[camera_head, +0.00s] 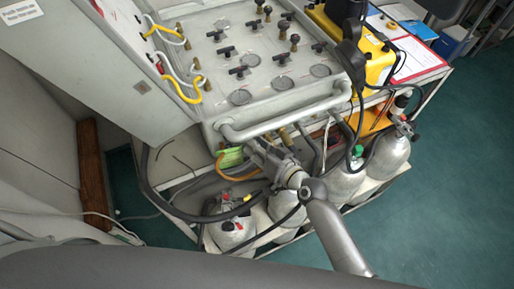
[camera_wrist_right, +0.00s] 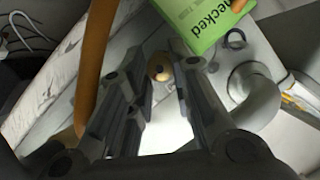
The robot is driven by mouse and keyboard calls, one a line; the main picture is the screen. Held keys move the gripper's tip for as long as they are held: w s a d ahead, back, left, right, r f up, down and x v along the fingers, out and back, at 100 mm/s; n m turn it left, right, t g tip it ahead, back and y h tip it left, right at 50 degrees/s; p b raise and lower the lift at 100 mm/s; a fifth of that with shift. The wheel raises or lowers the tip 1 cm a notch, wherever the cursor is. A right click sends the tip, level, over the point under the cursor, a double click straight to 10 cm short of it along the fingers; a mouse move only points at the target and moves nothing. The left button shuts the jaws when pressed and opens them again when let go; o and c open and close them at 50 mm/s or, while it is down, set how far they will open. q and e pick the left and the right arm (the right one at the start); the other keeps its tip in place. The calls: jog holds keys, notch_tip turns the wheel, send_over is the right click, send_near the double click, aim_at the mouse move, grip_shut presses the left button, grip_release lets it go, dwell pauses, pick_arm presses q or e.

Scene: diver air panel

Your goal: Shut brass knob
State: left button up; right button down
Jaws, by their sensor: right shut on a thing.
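The brass knob (camera_wrist_right: 158,70) shows in the right wrist view as a small round brass piece with a dark centre, between the fingers. My right gripper (camera_wrist_right: 160,82) is shut on it, one dark finger on each side; the fingers hide part of the knob. In the head view my right gripper (camera_head: 262,152) reaches under the front edge of the grey valve panel (camera_head: 222,108), below its front rail. The knob cannot be made out there behind the gripper. My left gripper is not in view.
A green tag (camera_head: 230,157) lettered "checked" hangs beside the gripper; it also shows in the wrist view (camera_wrist_right: 200,22). An orange hose (camera_head: 238,178) loops close by. A grey rail (camera_head: 285,122) crosses above. Gas cylinders (camera_head: 345,178) stand below on a shelf.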

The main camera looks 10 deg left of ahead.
jog(key=c, duration=1.5)
grip_release()
jog(key=shift+c, duration=0.2)
jog(key=v, duration=1.2)
jog(key=shift+f, duration=0.1)
